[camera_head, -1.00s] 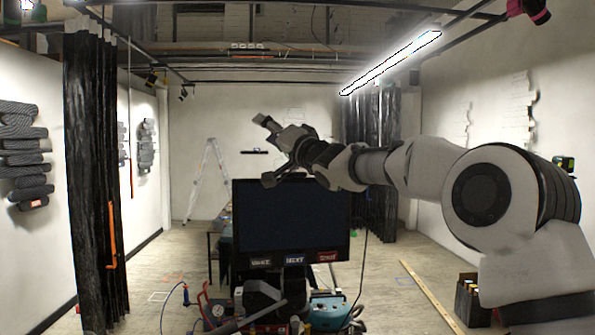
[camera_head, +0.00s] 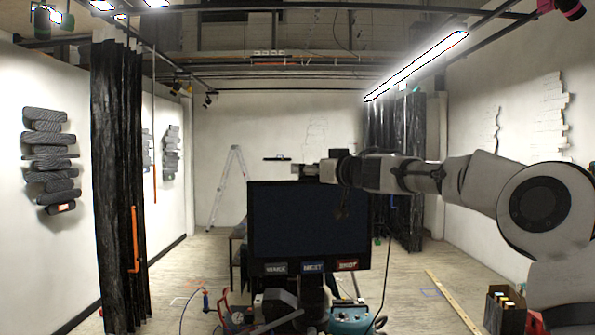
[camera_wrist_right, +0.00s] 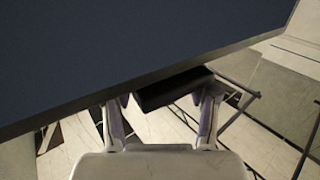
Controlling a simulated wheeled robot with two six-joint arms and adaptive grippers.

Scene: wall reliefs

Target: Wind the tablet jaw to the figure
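The tablet (camera_head: 308,222) is a dark, blank screen standing upright in the middle of the head view. In the right wrist view its dark face (camera_wrist_right: 110,50) fills the top, with its edge slanting up to the right. A black block (camera_wrist_right: 172,90), perhaps the jaw, sits at that edge. My right gripper (camera_head: 306,172) is at the tablet's top edge in the head view. In the wrist view its two fingers (camera_wrist_right: 160,112) are apart, one either side of the block; I cannot tell whether they touch it. No figure can be read. My left gripper is not in view.
Labelled panels (camera_head: 312,267) sit under the screen, with a blue device (camera_head: 350,320) and hoses below. A black curtain (camera_head: 120,190) and grey wall relief (camera_head: 50,160) are at left. A crate (camera_head: 505,310) stands at right. Floor is open on both sides.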

